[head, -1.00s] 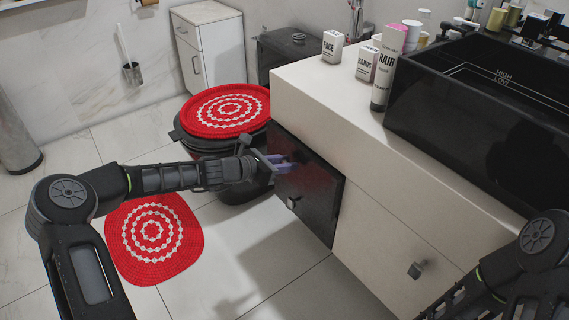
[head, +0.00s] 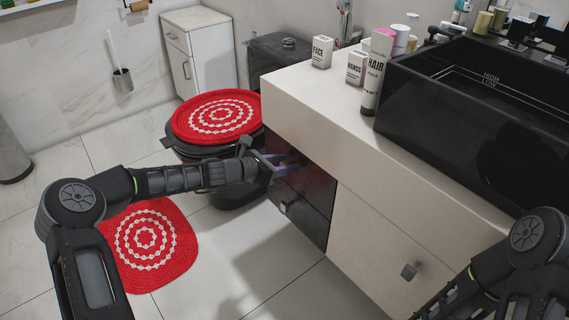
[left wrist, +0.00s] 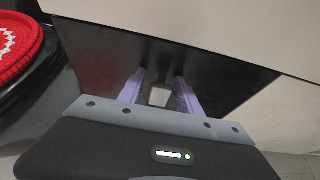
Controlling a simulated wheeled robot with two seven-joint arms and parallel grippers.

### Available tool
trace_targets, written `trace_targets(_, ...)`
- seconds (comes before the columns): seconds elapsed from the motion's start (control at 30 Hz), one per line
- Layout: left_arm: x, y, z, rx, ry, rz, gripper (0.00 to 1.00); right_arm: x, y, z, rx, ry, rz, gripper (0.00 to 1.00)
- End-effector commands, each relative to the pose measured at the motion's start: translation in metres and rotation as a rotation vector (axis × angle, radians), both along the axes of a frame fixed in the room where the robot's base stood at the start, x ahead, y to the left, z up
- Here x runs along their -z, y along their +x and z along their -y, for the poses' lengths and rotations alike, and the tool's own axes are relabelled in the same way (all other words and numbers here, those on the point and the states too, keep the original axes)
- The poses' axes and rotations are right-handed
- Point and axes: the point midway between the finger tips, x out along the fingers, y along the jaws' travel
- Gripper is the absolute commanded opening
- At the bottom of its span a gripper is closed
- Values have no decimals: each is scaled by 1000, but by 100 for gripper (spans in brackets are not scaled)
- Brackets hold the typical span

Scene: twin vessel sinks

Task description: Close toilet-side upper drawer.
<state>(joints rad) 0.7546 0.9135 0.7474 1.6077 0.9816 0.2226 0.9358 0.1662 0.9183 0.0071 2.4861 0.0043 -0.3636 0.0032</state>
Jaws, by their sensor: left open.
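The toilet-side upper drawer (head: 318,182) is the upper dark, glossy front at the left end of the white vanity. It also shows in the left wrist view (left wrist: 215,85). My left gripper (head: 284,163) is open at this front, its purple fingers pointing at it. In the left wrist view the fingers (left wrist: 161,88) stand on either side of a small pale knob (left wrist: 160,97). I cannot tell whether they touch the front, or whether the drawer sits flush. A lower dark drawer (head: 309,216) is below, with its own knob. My right gripper is out of view; only its arm shows.
The toilet with a red-and-white cover (head: 218,116) stands close to the left of the drawers. A matching mat (head: 148,245) lies on the floor. Bottles and boxes, including a HAIR tube (head: 376,72), stand on the counter beside the black sink (head: 480,125). Floor before the drawers is clear.

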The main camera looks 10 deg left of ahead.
Motion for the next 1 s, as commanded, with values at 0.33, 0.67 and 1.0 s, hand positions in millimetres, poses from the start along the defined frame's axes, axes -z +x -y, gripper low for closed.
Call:
trace_targets(0.33, -12, -19, -13, 4, -3, 0, 47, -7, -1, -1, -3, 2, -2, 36)
trace_targets(0.67, -29, -53, -44, 0, -1, 0, 47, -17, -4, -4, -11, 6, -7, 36)
trace_targets(1.0, -30, -56, -47, 0, -1, 1, 47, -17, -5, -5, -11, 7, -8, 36)
